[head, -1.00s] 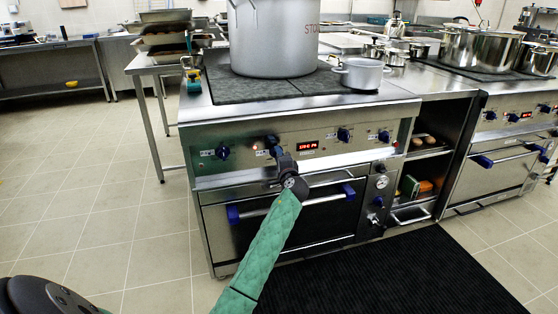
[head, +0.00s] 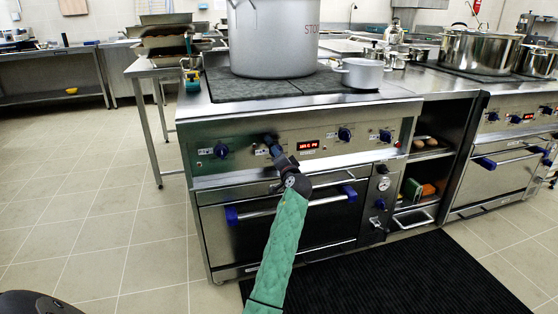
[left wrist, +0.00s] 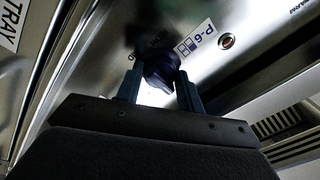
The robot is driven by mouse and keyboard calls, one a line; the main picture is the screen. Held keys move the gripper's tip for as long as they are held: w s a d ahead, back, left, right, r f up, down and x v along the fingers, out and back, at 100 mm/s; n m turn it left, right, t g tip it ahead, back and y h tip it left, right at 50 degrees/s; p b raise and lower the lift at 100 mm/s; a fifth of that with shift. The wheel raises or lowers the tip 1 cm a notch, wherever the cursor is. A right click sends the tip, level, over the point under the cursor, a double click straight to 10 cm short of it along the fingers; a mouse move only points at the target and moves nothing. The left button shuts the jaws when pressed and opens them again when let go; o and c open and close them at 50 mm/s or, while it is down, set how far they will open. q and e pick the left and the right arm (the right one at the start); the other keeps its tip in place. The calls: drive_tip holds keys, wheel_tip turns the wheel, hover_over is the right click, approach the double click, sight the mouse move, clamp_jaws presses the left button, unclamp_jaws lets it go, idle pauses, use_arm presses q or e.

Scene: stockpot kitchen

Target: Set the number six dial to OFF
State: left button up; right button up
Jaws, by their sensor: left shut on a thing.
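The number six dial is a dark blue knob (left wrist: 160,70) in the left wrist view, beside a label reading P-6 (left wrist: 196,38). In the head view this knob (head: 270,139) is on the stove's front panel, left of the red display. My left gripper (left wrist: 162,88) has its two fingers on either side of the knob and is shut on it. In the head view my left gripper (head: 275,150) reaches up to the panel at the end of the green-sleeved arm. The knob's pointer and OFF mark are too dark or hidden to read. My right gripper is not in view.
Other blue knobs sit on the same panel, one at the left (head: 221,151) and two at the right (head: 344,134). The oven door handle (head: 290,207) runs below. A large stockpot (head: 272,40) and a small pot (head: 361,74) stand on the stovetop above.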

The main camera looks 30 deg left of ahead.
use_arm(q)
drive_tip(key=shift+f, duration=0.15)
idle(0.3)
drive_tip(key=o, duration=1)
drive_tip(key=shift+p+v, duration=0.55)
drive_tip(key=shift+v, duration=3.35)
